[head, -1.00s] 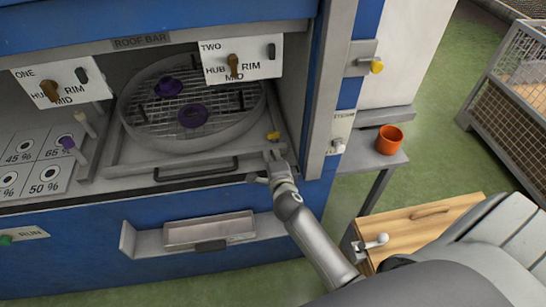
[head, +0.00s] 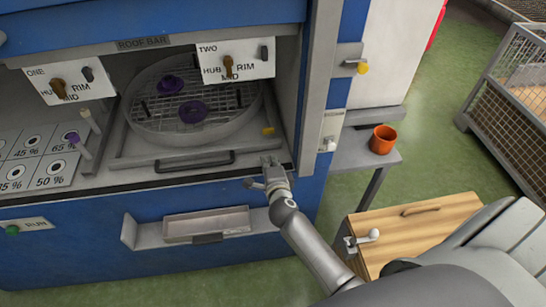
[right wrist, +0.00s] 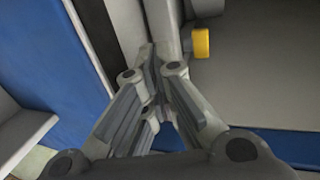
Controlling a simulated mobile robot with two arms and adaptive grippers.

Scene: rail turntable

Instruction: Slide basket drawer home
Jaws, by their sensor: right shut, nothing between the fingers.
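The basket drawer is a grey tray frame (head: 120,161) with a dark bar handle (head: 183,163) on its front. It carries a round wire-mesh basket (head: 150,121) holding two purple rings (head: 193,111). It sits inside the blue cabinet's bay, its front close to the bay's front edge. I cannot tell how far in it is. My right gripper (head: 264,172) is shut and empty at the bay's front edge, right of the handle, by the tray's front right corner. Its fingers also show in the right wrist view (right wrist: 152,68). Contact with the tray is unclear. My left gripper is not in view.
A yellow block (head: 268,131) sits at the tray's right side. Signs ONE (head: 68,83) and TWO (head: 232,60) with knobs hang in front of the bay. The cabinet's right post (head: 315,100) stands close beside my gripper. An orange cup (head: 382,140) stands on a side shelf.

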